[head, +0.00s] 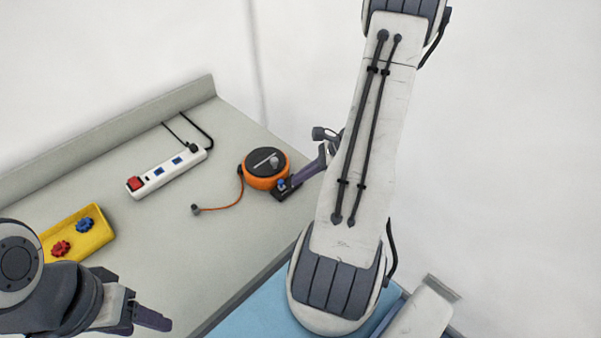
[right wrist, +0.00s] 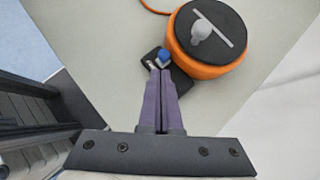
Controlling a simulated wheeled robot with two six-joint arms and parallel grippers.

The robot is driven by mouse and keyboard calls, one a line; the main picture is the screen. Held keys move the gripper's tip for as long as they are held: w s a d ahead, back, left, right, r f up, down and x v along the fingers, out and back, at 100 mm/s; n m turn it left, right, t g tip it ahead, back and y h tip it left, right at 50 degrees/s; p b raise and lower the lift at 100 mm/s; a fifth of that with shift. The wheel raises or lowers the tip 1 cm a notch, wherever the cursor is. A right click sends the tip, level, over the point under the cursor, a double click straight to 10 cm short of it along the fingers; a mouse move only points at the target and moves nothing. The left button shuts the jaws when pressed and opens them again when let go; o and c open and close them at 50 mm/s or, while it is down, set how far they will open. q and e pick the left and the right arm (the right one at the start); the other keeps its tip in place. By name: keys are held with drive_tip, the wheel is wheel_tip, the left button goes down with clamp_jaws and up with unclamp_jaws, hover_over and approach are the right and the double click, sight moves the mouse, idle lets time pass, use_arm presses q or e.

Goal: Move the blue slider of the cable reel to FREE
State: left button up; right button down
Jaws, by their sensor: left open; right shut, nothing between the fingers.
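The cable reel (head: 258,182) is an orange drum with a black top and a grey crank, standing on the grey bench. It also shows in the right wrist view (right wrist: 205,71). Its blue slider (head: 281,183) sits on a small black plate at the reel's near side; in the right wrist view the blue slider (right wrist: 165,56) is just beyond my fingertips. My right gripper (head: 293,182) is shut and empty, its tips (right wrist: 160,72) over the plate, close to the slider; contact cannot be told. Plate markings are partly hidden and unreadable. My left gripper (head: 155,320) is open and empty at the lower left.
An orange cable with a grey plug (head: 196,209) lies left of the reel. A white power strip (head: 168,173) with a red switch lies further left. A yellow tray (head: 97,240) holds a red and a blue knob. Bare bench lies between them.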

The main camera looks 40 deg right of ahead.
drive_tip(key=v, duration=1.1)
drive_tip(key=shift+s+d, duration=0.4)
drive_tip(key=shift+d, duration=0.05)
drive_tip(key=shift+a+f, duration=0.1)
drive_tip(key=w+a+r+n+g+h, duration=0.1)
drive_tip(key=w+a+r+n+g, duration=0.15)
drive_tip(key=a+n, duration=0.6)
drive_tip(key=w+a+r+n+g, duration=0.2)
drive_tip(key=w+a+n+g, duration=0.3)
drive_tip(key=a, duration=0.7)
drive_tip(key=s+a+r+n+h, duration=0.1)
drive_tip(key=s+a+n+h, duration=0.1)
drive_tip(key=s+a+n, duration=0.4)
drive_tip(key=s+a+r+n+t+h, duration=0.1)
drive_tip(key=s+a+n+h, duration=0.1)
drive_tip(key=s+a+n, duration=0.5)
drive_tip(key=a+n, duration=0.5)
drive_tip(key=n, duration=0.2)
drive_tip(key=shift+s+r, duration=0.25)
drive_tip(key=shift+r, duration=0.05)
